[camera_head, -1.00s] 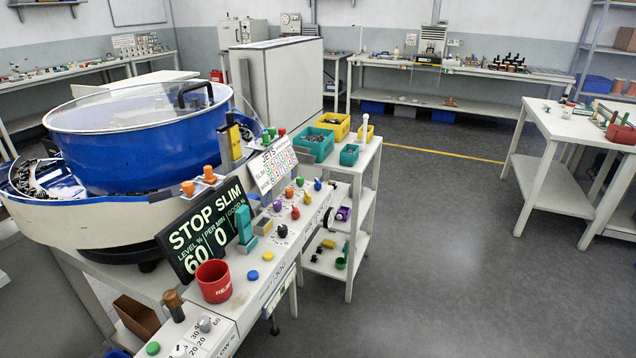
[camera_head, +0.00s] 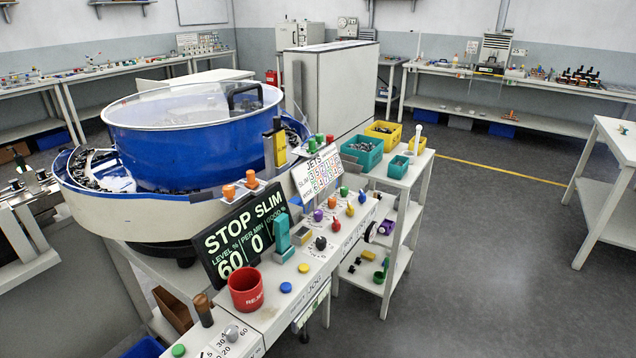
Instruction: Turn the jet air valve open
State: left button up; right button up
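No part labelled as the jet air valve can be made out for certain. A white board headed JETS (camera_head: 317,172) stands on the console (camera_head: 268,312) beside the blue bowl (camera_head: 190,148). Neither of my grippers is in view.
A STOP SLIM display (camera_head: 240,237), a red cup (camera_head: 246,290) and a teal block (camera_head: 282,234) stand on the console. A white shelf cart (camera_head: 402,180) with teal and yellow bins adjoins it. Open grey floor (camera_head: 480,250) lies to the right.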

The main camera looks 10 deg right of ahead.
aim_at(362, 197)
jog(key=i+l+u, duration=0.15)
jog(key=l+u, duration=0.15)
jog(key=l, duration=0.15)
jog(key=l+u, duration=0.25)
jog(key=l, duration=0.2)
jog(key=i+l+u, duration=0.15)
jog(key=l, duration=0.85)
jog(key=l+u, duration=0.2)
jog(key=l, duration=0.75)
jog(key=i, duration=0.05)
